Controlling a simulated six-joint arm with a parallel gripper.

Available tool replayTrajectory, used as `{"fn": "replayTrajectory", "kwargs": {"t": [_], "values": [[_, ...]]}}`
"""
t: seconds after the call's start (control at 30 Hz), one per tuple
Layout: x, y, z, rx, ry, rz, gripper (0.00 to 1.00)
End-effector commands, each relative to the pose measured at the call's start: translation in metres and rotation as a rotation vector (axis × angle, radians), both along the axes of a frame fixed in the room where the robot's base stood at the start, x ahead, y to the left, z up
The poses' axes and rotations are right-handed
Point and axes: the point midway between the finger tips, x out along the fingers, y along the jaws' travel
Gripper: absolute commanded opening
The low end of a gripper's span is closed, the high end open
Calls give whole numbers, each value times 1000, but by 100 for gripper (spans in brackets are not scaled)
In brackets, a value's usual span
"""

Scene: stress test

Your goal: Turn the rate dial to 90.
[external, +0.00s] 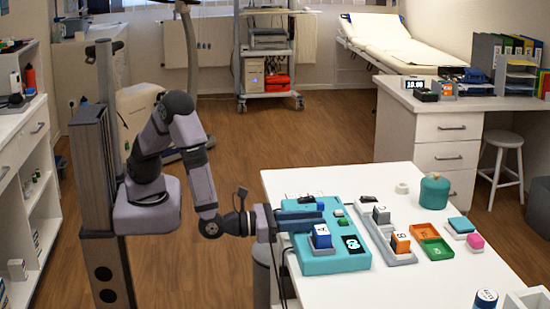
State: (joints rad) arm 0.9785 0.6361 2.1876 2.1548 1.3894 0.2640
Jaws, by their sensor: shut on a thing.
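The teal control panel (335,265) lies on the white table. It has a dark display (352,243) with pale digits too small to read, and a green button (339,213). My gripper (318,218) reaches in from the left, low over the back part of the panel, with its blue-grey fingers pointing right. It is shut on the rate dial, which the fingers hide from this view. The dial's angle and its marks cannot be read. A blue block with a white lettered top (320,236) stands on the panel just in front of the fingers.
Right of the panel is a grey rack (400,258) with lettered blocks, including an orange one (400,243). Beyond it are orange and green trays (432,240), a teal pot (434,191), a pink block (476,241) and a white ring (401,188). The table's front middle is clear.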

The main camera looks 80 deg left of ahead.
Motion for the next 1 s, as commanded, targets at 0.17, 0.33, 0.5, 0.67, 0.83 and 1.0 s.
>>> {"fn": "replayTrajectory", "kwargs": {"t": [0.17,0.33,0.5,0.67,0.83,1.0], "values": [[1,3,-2,0,-1,-133,3],[1,2,-2,-2,-2,-238,3],[1,2,-1,-2,-3,-314,3],[1,1,-1,-1,-2,-357,3],[0,0,0,-1,-2,-375,3],[0,0,1,-1,-3,-377,3]]}}
